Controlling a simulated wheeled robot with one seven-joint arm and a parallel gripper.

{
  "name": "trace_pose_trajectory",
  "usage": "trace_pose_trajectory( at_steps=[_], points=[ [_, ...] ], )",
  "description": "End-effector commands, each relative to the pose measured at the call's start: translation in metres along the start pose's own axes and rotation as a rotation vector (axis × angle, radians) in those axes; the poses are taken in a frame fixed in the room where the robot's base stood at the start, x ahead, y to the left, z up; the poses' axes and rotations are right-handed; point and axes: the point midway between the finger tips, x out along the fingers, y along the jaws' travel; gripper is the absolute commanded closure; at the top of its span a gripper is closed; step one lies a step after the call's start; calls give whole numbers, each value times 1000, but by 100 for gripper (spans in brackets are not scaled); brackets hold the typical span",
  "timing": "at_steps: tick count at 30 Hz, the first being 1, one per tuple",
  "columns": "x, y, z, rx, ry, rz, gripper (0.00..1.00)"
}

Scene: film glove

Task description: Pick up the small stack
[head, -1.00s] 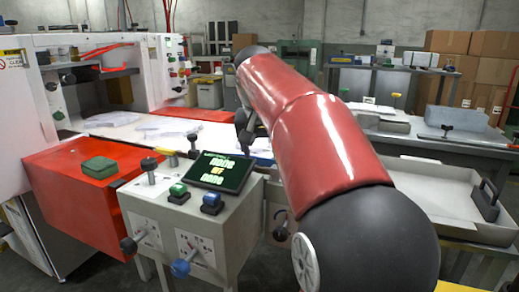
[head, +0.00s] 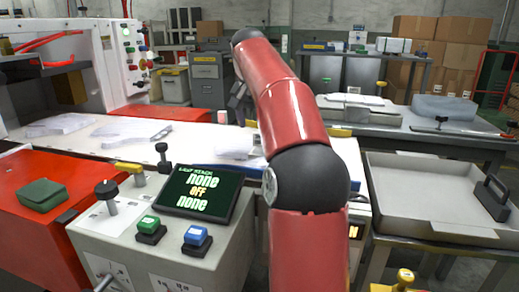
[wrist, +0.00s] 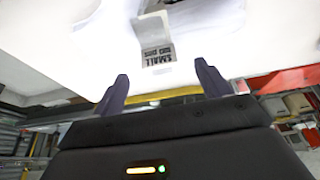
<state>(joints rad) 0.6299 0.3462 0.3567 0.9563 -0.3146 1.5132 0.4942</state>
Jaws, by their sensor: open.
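In the wrist view a white stack or packet with a printed label reading "SMALL" (wrist: 158,50) lies on the white surface, just beyond my fingertips. My gripper (wrist: 161,80) is open, its two dark fingers spread to either side of the label, with nothing between them. In the head view a clear-white stack (head: 236,146) lies on the white table (head: 190,152) beside my red arm; I cannot tell for sure that it is the labelled one. My gripper's fingers are not distinct in the head view.
More white stacks (head: 128,132) lie further left on the table. A console with a screen (head: 198,193) reading "none OFF none" and green and blue buttons stands in front. A grey tray (head: 425,195) is at right. A green pad (head: 42,195) lies on the red surface.

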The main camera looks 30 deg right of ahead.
Motion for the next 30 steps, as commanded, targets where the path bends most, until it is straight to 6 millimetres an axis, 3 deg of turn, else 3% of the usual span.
trace_pose_trajectory(
  at_steps=[14,22,30],
  points=[
    [59,2,-4,0,-2,-1,24],
    [63,2,-5,-1,1,-2,24],
    [63,2,-5,-1,0,-1,59]
  ],
)
